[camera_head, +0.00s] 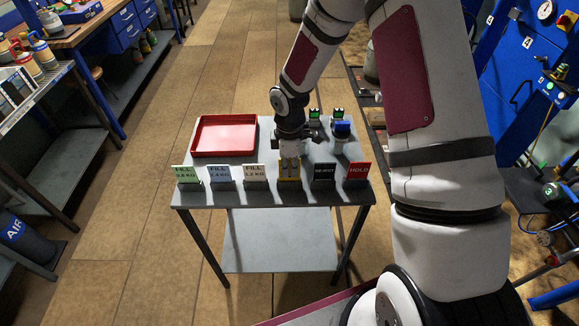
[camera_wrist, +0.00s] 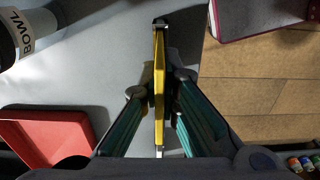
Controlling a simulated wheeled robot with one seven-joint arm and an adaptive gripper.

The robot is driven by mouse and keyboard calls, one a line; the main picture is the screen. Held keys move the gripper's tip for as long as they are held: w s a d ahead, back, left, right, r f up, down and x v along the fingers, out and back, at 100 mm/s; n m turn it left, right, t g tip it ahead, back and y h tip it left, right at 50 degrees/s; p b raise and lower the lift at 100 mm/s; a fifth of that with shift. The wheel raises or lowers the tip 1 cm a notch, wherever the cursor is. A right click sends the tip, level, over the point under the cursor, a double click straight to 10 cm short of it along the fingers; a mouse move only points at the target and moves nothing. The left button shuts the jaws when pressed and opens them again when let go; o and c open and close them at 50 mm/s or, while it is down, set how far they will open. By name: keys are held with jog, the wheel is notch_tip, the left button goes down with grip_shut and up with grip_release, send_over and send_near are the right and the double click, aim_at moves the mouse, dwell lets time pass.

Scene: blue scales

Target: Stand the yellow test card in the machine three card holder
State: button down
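In the wrist view the card (camera_wrist: 159,85) shows edge-on as a narrow yellow strip between the fingers of my gripper (camera_wrist: 160,88). The fingertips are close together, one on each face, and look shut on it. The card's lower edge is hidden.
The grey table (camera_head: 220,168) carries a red tray (camera_head: 224,135), several other cards such as HOLD (camera_head: 357,173), and small devices (camera_head: 338,127) at the back right. A workbench (camera_head: 70,35) stands left. Wooden floor lies open between.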

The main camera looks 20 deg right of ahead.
jog(key=shift+f+b, duration=0.3)
jog(key=shift+f, duration=0.6)
dwell(0.5)
jog(key=c, duration=1.7)
grip_release()
jog(key=shift+r, duration=0.1)
notch_tip(320, 180, up, 12)
jog(key=shift+f, duration=0.1)
